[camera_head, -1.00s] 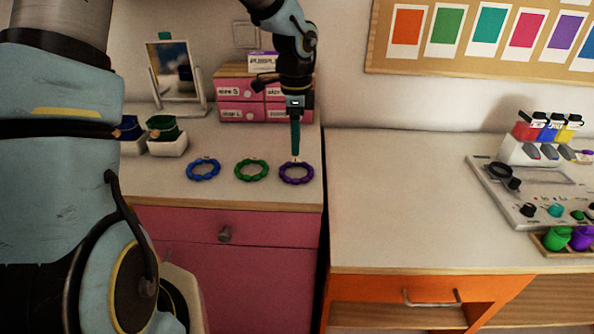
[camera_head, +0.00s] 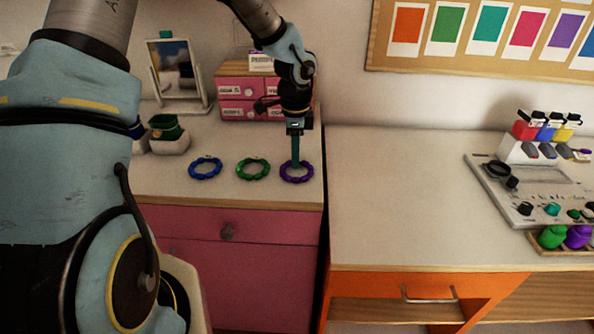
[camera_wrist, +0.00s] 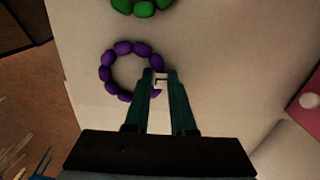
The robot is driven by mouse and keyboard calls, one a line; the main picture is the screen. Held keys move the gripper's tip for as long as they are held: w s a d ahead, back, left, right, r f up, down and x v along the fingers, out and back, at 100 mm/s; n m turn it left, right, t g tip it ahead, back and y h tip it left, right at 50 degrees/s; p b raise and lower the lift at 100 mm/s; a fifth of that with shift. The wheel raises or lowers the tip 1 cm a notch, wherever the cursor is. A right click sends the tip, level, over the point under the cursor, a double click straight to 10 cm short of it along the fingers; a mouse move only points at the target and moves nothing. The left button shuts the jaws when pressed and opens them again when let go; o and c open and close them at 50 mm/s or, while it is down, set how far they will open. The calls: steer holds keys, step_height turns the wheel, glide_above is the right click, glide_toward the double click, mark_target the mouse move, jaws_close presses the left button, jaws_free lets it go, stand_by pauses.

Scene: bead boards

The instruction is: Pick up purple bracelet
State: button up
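The purple bracelet (camera_head: 297,181) is a ring of beads lying flat near the right edge of the pink cabinet's top. It also shows in the wrist view (camera_wrist: 106,73), left of the fingers. My gripper (camera_head: 295,164) points straight down at the far side of this ring. In the wrist view my gripper (camera_wrist: 160,76) has its fingertips apart, one on each side of a small whitish piece on the bracelet's side. The gap is narrow, and whether the fingers touch the piece is unclear. The bracelet rests on the surface.
A green bracelet (camera_head: 241,174) and a blue bracelet (camera_head: 204,178) lie in a row to the left. Behind stand a small pink drawer box (camera_head: 238,97) and a mirror (camera_head: 174,70). A gap separates this cabinet from the desk (camera_head: 420,200) on the right.

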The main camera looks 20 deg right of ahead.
jaws_close()
